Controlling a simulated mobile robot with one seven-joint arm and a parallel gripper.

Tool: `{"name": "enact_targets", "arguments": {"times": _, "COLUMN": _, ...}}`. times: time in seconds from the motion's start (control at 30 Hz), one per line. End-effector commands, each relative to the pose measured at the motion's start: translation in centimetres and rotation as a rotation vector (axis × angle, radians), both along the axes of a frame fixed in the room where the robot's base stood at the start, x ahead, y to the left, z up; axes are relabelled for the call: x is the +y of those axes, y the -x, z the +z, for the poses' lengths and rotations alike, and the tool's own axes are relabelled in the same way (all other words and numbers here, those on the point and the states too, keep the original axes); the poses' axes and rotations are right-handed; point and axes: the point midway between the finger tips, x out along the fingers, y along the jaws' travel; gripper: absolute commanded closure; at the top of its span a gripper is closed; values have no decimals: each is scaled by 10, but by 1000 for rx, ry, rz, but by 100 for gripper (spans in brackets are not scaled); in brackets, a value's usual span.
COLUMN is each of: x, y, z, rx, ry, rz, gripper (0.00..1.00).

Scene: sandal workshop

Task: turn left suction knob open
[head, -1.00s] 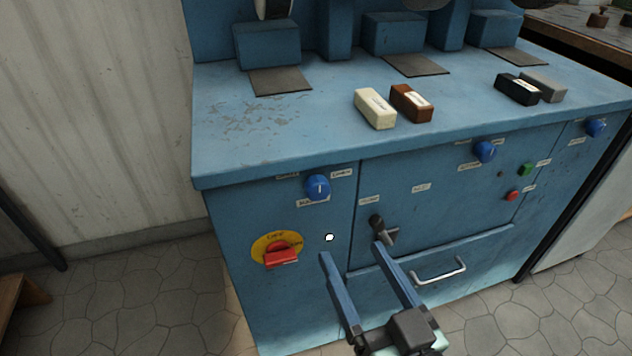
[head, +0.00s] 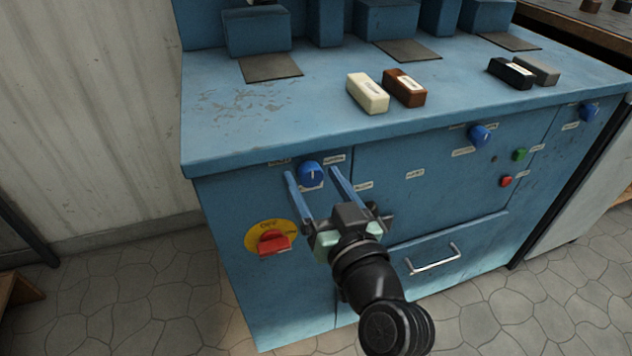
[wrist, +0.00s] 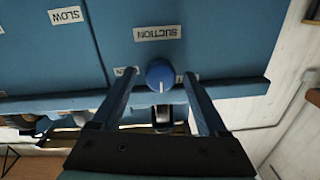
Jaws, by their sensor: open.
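The left suction knob (head: 311,173) is a round blue knob with a white pointer line, on the left front panel of the blue machine, just under the worktop edge. In the wrist view the knob (wrist: 160,74) sits between my two fingers, near their tips, beside an upside-down SUCTION label (wrist: 157,33). My gripper (head: 312,178) is open, with one blue finger on each side of the knob. Gaps show between the fingers and the knob in the wrist view. I cannot tell how far the fingertips are from the panel.
A red switch (head: 273,243) on a yellow disc is below left of the knob. A drawer handle (head: 433,260) is at the lower right. Other blue knobs (head: 479,136) (head: 588,112) are further right. A cream block (head: 368,93) and a brown block (head: 404,88) lie on the worktop.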

Motion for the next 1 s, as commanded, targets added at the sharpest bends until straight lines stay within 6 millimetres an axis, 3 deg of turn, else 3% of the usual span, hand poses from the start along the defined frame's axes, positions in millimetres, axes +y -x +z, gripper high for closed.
{"name": "enact_targets", "arguments": {"times": 0.1, "x": 0, "y": 0, "z": 0, "rx": 0, "ry": 0, "rz": 0, "gripper": 27}}
{"name": "enact_targets", "arguments": {"times": 0.5, "x": 0, "y": 0, "z": 0, "rx": 0, "ry": -1, "rz": 1, "gripper": 99}}
{"name": "enact_targets", "arguments": {"times": 1.0, "x": 0, "y": 1, "z": 1, "rx": 35, "ry": -102, "rz": 2, "gripper": 100}}
